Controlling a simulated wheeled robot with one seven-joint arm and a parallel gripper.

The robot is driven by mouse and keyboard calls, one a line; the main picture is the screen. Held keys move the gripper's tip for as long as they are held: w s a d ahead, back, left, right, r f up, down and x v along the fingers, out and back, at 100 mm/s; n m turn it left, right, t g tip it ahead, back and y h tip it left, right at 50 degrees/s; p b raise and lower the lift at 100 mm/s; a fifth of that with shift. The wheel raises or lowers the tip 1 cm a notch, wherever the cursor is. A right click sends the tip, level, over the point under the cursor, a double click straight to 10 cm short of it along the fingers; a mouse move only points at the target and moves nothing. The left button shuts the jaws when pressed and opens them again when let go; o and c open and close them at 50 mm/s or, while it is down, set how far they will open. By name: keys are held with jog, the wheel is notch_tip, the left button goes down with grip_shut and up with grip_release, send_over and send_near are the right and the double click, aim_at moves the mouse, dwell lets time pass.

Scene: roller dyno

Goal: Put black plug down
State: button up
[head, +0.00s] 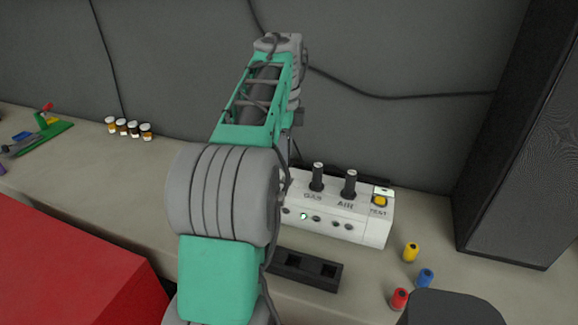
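I see no black plug that I can make out in the head view. My green and grey arm rises through the middle of the picture, and its end is hidden behind its own links, so I cannot see my gripper or anything in it. A yellow plug (411,252), a blue plug (425,278) and a red plug (399,299) stand upright on the bench at the right. A black block (310,270) with square openings lies in front of the white box, partly covered by my arm.
The white box (373,232) marked GAS and AIR has two black knobs and a yellow button. Several small jars (133,129) and a green tool (38,136) stand at left. A red block (70,270) fills the lower left. A tall black speaker-like cabinet (515,150) stands right.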

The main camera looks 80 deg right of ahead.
jog(key=d+f, duration=0.2)
jog(key=f, duration=0.1)
jog(key=d+f+p, duration=0.1)
jog(key=d+f, duration=0.1)
jog(key=shift+w+f, duration=0.25)
notch_tip(320, 180, down, 3)
jog(key=shift+r, duration=0.2)
jog(key=shift+f, duration=0.1)
jog(key=shift+f, duration=0.3)
jog(key=o, duration=1.1)
